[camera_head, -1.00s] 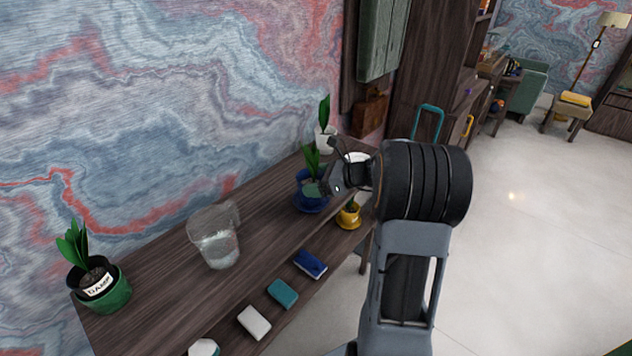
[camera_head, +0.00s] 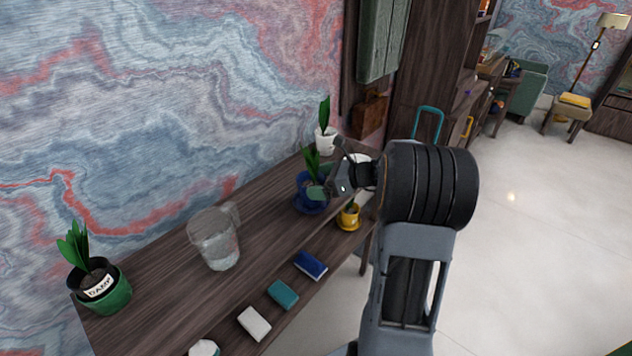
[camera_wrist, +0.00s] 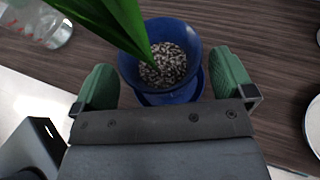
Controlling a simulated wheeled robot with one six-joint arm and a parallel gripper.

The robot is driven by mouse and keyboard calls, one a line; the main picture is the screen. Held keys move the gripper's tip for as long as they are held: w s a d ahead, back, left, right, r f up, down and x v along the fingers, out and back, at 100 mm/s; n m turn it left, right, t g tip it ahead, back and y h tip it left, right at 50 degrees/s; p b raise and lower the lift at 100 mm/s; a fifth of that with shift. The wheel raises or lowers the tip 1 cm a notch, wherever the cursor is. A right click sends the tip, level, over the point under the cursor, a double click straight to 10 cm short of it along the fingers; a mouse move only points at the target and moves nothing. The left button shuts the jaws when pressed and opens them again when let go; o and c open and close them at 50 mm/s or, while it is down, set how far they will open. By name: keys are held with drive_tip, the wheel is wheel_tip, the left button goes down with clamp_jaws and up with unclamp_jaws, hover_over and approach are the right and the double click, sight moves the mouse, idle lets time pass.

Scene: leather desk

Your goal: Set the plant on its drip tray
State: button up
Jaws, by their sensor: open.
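A green-leaved plant in a blue pot (camera_head: 302,182) stands on the desk. A blue drip tray (camera_head: 312,208) shows beneath it; the pot appears to stand upright on it. In the wrist view the blue pot (camera_wrist: 128,66) holds speckled gravel, and the blue tray (camera_wrist: 188,93) shows around its near side. My gripper (camera_head: 322,190) is at the pot's right side in the head view. In the wrist view my gripper (camera_wrist: 163,68) is open, with one green finger either side of the pot and gaps visible. The gripper hides part of the pot in the head view.
A small yellow pot (camera_head: 348,217) stands close by, and a white-potted plant (camera_head: 325,140) behind. A glass jug (camera_head: 215,240) and a green pot labelled DAMP (camera_head: 112,290) stand left. Several blocks, including a blue one (camera_head: 310,265), line the front edge. Bare desk lies between.

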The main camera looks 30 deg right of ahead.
drive_tip(key=v, duration=1)
drive_tip(key=s+a+f+n+g+h, duration=0.1)
drive_tip(key=s+a+n+g+h, duration=0.1)
drive_tip(key=a+n, duration=0.4)
drive_tip(key=s+a+f+n+g+h, duration=0.1)
drive_tip(key=s+a+n+h, duration=0.3)
drive_tip(key=n, duration=0.7)
drive_tip(key=s+a+f+n+g+h+p, duration=0.1)
drive_tip(key=s+a+f+n+g+h, duration=0.1)
drive_tip(key=s+a+n, duration=0.6)
drive_tip(key=shift+a+n+g+h, duration=0.4)
drive_tip(key=shift+n+g+h, duration=0.2)
drive_tip(key=shift+n+h, duration=0.3)
wheel_tip(320, 180, up, 11)
drive_tip(key=p, duration=0.9)
drive_tip(key=shift+a+f+p, duration=0.2)
drive_tip(key=shift+a+p, duration=0.1)
drive_tip(key=shift+p, duration=0.1)
